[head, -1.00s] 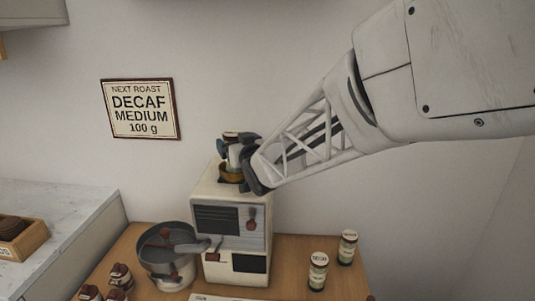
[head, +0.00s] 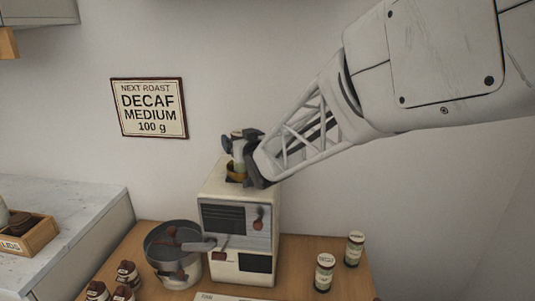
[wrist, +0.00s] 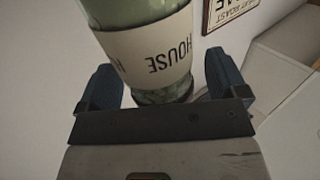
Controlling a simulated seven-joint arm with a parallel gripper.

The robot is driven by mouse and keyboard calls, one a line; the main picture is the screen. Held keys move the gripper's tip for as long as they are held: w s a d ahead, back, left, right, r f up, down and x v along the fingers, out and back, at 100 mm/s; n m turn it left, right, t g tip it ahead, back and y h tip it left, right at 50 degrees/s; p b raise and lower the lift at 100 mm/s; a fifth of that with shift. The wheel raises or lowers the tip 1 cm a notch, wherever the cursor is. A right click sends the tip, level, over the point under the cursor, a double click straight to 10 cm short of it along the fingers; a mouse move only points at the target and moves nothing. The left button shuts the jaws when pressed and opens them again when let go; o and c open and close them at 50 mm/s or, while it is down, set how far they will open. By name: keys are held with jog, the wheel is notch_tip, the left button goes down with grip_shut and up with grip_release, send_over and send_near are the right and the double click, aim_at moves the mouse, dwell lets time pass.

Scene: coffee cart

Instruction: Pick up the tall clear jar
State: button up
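A clear, greenish glass jar (wrist: 140,10) with a pale band lettered HOUSE fills the upper middle of the wrist view. The letters are upside down there. In the head view it shows small and partly hidden, above the brown ring on top of the cream machine (head: 215,187). My gripper (wrist: 165,78) has its two blue fingers on either side of the jar's near end. A narrow gap shows beside the jar, wider on the right, so the fingers look open around it. My gripper is also above the machine in the head view (head: 243,155), hiding part of the jar.
A round metal pan (head: 160,260) stands left of the machine. Two labelled jars (head: 324,272) (head: 354,249) stand to the right on the wooden top. Several dark-lidded jars (head: 127,274) are at front left. A wooden box (head: 35,238) sits on the marble counter. A sign (head: 149,108) hangs behind.

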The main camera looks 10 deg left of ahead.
jog(key=c, duration=1.2)
jog(key=shift+r, duration=0.15)
jog(key=shift+r, duration=0.7)
notch_tip(320, 180, up, 2)
jog(key=v, duration=0.5)
jog(key=a+r+v, duration=0.1)
jog(key=v, duration=0.4)
jog(key=s+v, duration=0.1)
jog(key=v, duration=0.5)
jog(key=shift+a+r, duration=0.2)
jog(key=shift+a, duration=0.25)
jog(key=shift+d, duration=0.1)
